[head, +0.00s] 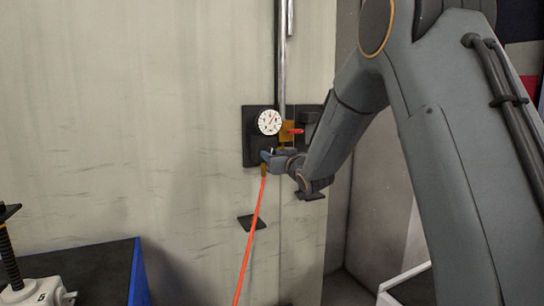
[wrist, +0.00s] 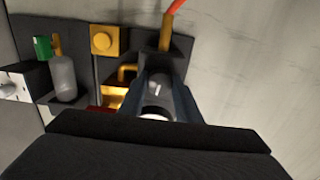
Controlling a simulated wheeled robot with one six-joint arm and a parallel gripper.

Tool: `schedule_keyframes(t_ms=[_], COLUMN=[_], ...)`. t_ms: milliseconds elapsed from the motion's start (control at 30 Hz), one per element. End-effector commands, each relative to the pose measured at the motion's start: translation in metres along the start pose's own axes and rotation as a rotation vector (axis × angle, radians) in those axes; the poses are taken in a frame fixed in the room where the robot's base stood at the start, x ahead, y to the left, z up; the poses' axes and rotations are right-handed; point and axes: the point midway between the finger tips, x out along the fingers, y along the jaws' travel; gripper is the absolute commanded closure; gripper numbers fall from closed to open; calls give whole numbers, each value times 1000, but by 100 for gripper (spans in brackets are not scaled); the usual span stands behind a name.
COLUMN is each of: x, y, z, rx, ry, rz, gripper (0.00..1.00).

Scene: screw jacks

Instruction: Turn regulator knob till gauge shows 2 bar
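The gauge (head: 269,122) is a round white dial on a black wall panel in the head view. Its needle appears to point to the upper right, but the scale is too small to read. My gripper (head: 268,160) is just below the gauge, against the panel. In the wrist view, my gripper's fingers (wrist: 160,92) are apart, one on each side of a grey rounded part (wrist: 157,86), apparently the regulator knob. Whether they press on it cannot be told. A pale curved surface, possibly the gauge (wrist: 155,117), shows between them. In the head view the gripper hides the knob.
An orange hose (head: 250,230) hangs below the gripper from a brass fitting (wrist: 166,32). A red lever (head: 296,131) is right of the gauge. A small dark shelf (head: 251,223) juts out below.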

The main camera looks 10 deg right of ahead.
Motion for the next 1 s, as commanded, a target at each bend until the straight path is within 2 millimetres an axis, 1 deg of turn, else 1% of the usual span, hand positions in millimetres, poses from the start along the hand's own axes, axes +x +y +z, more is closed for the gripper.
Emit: schedule_keyframes(t_ms=[33, 100, 333, 467, 667, 1000], x=[0, 0, 0, 0, 0, 0], y=[0, 0, 0, 0, 0, -1], z=[0, 0, 0, 0, 0, -1], rx=[0, 0, 16, 58, 183, 498], ry=[0, 0, 0, 0, 0, 0], rz=[0, 0, 0, 0, 0, 0], gripper=[81, 92, 92, 92, 92, 92])
